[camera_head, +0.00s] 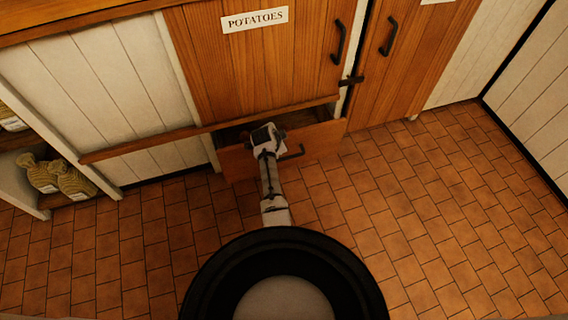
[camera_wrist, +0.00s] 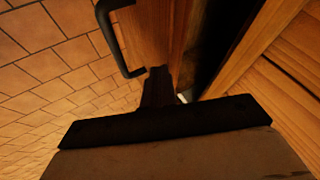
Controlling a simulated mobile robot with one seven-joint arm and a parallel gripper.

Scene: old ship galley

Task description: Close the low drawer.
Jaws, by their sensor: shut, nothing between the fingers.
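The low drawer (camera_head: 325,141) is a wooden drawer under the cabinet door labelled POTATOES. It stands partly open, with a dark gap between its front and the cabinet. A dark bar handle (camera_head: 292,152) is on its front, and this handle also shows in the wrist view (camera_wrist: 112,40). My gripper (camera_head: 268,138) is over the drawer's front, left of the handle, and hides part of the drawer. In the wrist view the shut fingers (camera_wrist: 158,80) are at the drawer front's edge; I cannot tell whether they touch it.
The POTATOES door (camera_head: 260,65) and the door to its right (camera_head: 410,50) are closed. A shelf at the left holds sacks (camera_head: 58,178). The tiled floor (camera_head: 430,210) is clear in front and to the right.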

